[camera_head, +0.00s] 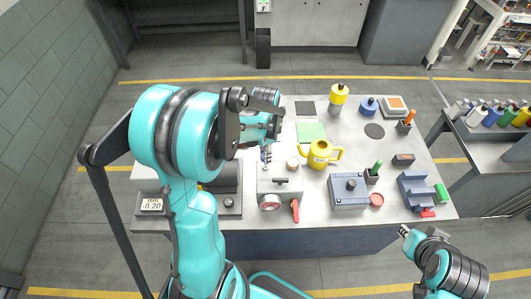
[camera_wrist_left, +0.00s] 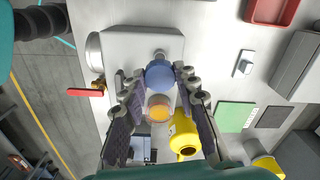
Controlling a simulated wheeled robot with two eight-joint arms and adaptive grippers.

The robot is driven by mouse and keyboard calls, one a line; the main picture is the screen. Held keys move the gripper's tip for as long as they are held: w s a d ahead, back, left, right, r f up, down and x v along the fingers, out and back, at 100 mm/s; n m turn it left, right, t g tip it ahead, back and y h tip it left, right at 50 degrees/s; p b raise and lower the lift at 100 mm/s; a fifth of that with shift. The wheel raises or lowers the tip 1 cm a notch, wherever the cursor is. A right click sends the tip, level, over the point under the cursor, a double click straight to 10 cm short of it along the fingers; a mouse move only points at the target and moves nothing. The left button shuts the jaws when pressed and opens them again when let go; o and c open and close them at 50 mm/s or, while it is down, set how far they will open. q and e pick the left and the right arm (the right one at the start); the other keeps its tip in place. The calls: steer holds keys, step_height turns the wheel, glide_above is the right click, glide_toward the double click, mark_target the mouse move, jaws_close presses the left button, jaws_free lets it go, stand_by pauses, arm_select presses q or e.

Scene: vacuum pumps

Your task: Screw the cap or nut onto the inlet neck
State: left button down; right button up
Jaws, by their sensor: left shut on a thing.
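A round blue cap (camera_wrist_left: 160,74) sits between the fingertips of my left gripper (camera_wrist_left: 160,80) in the left wrist view. This gripper (camera_head: 266,156) is shut on the cap over the back-left part of the pale grey pump (camera_head: 280,188). A small grey neck-like part (camera_wrist_left: 160,54) shows just past the cap on the pump (camera_wrist_left: 135,48). I cannot tell whether the cap touches it or is threaded. An amber round cap (camera_wrist_left: 158,108) is beside the blue cap; a beige top shows in the head view (camera_head: 293,163). My right gripper (camera_head: 405,232) is off the table's front-right edge; its fingers are too small to judge.
A display box (camera_head: 152,205) is at left.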

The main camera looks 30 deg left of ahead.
mark_target(265, 167)
arm_select(q)
steer(key=shift+f+b, duration=1.9)
steer(key=shift+f, duration=0.5)
steer(key=shift+f+b, duration=0.65)
steer(key=shift+b, duration=0.1)
steer(key=m+b, duration=0.1)
steer(key=m, duration=0.4)
steer(key=shift+m, duration=0.3)
steer(key=m, duration=0.4)
steer(key=shift+b, duration=0.3)
steer(key=m, duration=0.5)
steer(key=shift+b, duration=0.3)
steer(key=m, duration=0.6)
steer(key=shift+b, duration=0.3)
steer(key=c, duration=1.1)
jaws_free()
steer(key=shift+o, duration=0.2)
